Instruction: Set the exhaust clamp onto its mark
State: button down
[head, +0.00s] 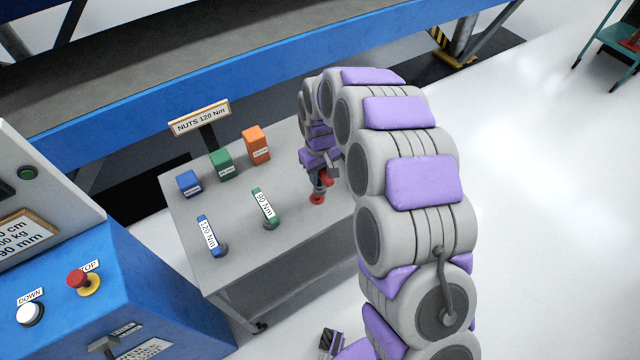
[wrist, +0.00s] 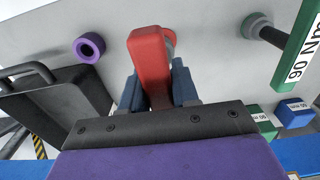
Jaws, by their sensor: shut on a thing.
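My gripper (head: 322,172) is low over the right part of the grey work table (head: 265,245). In the wrist view my gripper (wrist: 157,88) is shut on a red handle-like tool (wrist: 150,52), with a grey round part behind its far end. The red tool (head: 317,197) shows partly below my gripper in the head view and is at or just above the table top; I cannot tell which. No part that I can surely name as the exhaust clamp, or its mark, is visible. A purple ring (wrist: 89,47) is on the table beside the red tool.
A blue 120 Nm tool (head: 207,235) and a green 90 Nm tool (head: 263,208) are on the table. Blue (head: 189,183), green (head: 221,164) and orange (head: 256,145) boxes stand behind, by a "NUTS 120 Nm" sign (head: 200,119). A black bin (wrist: 60,105) shows in the wrist view.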

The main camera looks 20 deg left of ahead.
aim_at(313, 186)
jog(key=f, duration=0.1)
jog(key=a+f, duration=0.1)
jog(key=f, duration=0.2)
jog(key=shift+s+a, duration=0.1)
jog(key=shift+a, duration=0.3)
jog(key=shift+d+f, duration=0.1)
jog(key=shift+f, duration=0.15)
jog(key=shift+d, duration=0.5)
jog(key=c, duration=1.1)
grip_release()
jog(key=shift+d, duration=0.1)
jog(key=shift+o, duration=1.3)
jog(key=shift+a, duration=0.35)
jog(key=shift+b, duration=0.3)
